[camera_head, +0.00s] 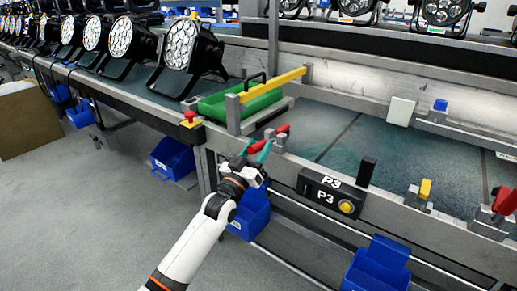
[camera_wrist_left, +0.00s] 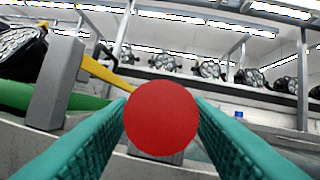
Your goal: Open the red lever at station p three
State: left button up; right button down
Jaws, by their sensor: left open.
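The red lever (camera_head: 283,129) stands on a grey bracket at the table's front rail, left of the P3 sign box (camera_head: 325,195). My left gripper (camera_head: 258,148) is just in front of it, its teal fingers apart. In the left wrist view the lever's round red end (camera_wrist_left: 161,117) faces the camera, between the two open fingers (camera_wrist_left: 160,135). It covers most of the gap, and I cannot tell whether the fingers touch it. My right gripper is not in view.
A yellow bar (camera_head: 275,83) on grey posts and a green tray (camera_head: 250,106) are just behind the lever. A red button (camera_head: 190,117) is to the left. Blue bins (camera_head: 376,268) hang below the table. Another red lever (camera_head: 506,201) is at far right.

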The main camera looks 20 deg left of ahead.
pick_arm(q)
jog(key=shift+w+d+r, duration=0.1)
jog(key=shift+w+r, duration=0.05)
jog(key=shift+w, duration=0.2)
jog(key=shift+c, duration=0.5)
grip_shut()
